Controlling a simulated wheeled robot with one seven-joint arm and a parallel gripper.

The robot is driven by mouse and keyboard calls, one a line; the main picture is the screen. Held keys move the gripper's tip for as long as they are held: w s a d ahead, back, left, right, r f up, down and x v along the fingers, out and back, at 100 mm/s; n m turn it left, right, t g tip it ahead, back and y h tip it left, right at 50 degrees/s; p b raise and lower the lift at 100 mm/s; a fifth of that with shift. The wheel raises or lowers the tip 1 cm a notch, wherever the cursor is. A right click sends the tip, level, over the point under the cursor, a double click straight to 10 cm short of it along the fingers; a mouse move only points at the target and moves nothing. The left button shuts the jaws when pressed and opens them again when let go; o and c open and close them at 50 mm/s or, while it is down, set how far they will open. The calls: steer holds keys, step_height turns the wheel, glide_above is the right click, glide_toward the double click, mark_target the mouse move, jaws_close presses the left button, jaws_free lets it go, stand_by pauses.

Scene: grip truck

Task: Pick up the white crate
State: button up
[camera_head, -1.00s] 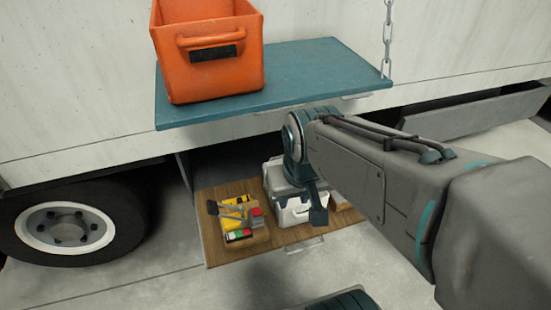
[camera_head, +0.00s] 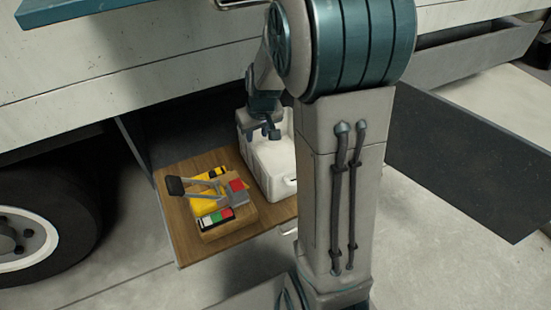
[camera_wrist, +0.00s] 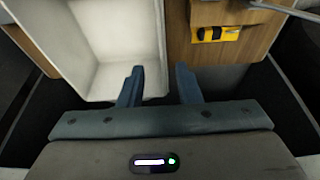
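The white crate (camera_head: 277,162) is an open-topped box standing on a wooden drawer board (camera_head: 187,232) under the truck. My arm hides part of its right side. My gripper (camera_head: 264,132) is at the crate's far part, pointing down. In the wrist view the crate (camera_wrist: 110,45) looks empty. My gripper (camera_wrist: 160,78) is open there. Its left finger is over the crate's inside and its right finger is outside, with the crate's side wall between them. Whether either finger touches the wall cannot be told.
A wooden box of tools (camera_head: 228,222) stands beside the crate on the board. The teal shelf (camera_head: 75,15) is above left, the truck wheel (camera_head: 25,235) at left. A dark panel (camera_head: 455,160) stands open at right. Concrete floor lies in front.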

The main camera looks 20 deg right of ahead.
mark_target(253, 153)
steer(key=b+x, duration=0.2)
steer(key=x, duration=0.6)
steer(key=shift+w+f, duration=0.2)
steer(key=shift+f, duration=0.05)
steer(key=b+x, duration=0.2)
steer(key=x, duration=0.3)
steer(key=shift+w+f+b, duration=0.3)
steer(key=shift+b, duration=0.05)
steer(key=shift+r, duration=0.1)
jaws_close()
stand_by(0.5)
